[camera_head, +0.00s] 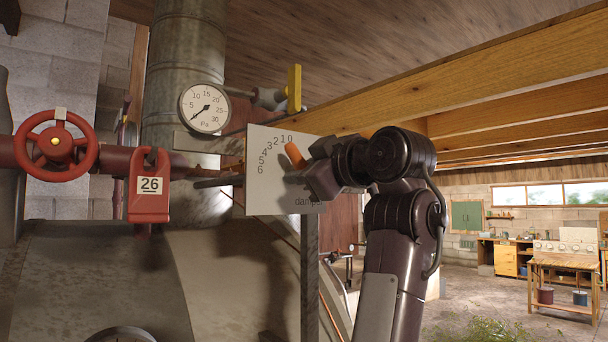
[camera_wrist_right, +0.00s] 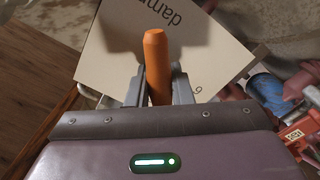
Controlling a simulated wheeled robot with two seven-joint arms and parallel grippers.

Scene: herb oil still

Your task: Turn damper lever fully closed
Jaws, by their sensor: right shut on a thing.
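The damper plate (camera_head: 262,188) is a pale upright panel marked with an arc of numbers from 0 to 6 and the word "damper". The orange damper lever (camera_head: 294,155) lies in front of it, its tip pointing up and left, below the low numbers. My right gripper (camera_head: 307,173) is in front of the plate and shut on the lever; it hides the lever's lower part. In the right wrist view the orange lever (camera_wrist_right: 156,70) sits between the two grey fingers (camera_wrist_right: 158,90), with the plate (camera_wrist_right: 195,60) behind. My left gripper is not in view.
A round pressure gauge (camera_head: 204,108) sits on the metal flue (camera_head: 187,60) left of the plate. A red handwheel (camera_head: 56,145) and a red tag marked 26 (camera_head: 149,187) are on a pipe further left. A yellow handle (camera_head: 294,88) stands above the plate. Wooden beams (camera_head: 450,80) run overhead.

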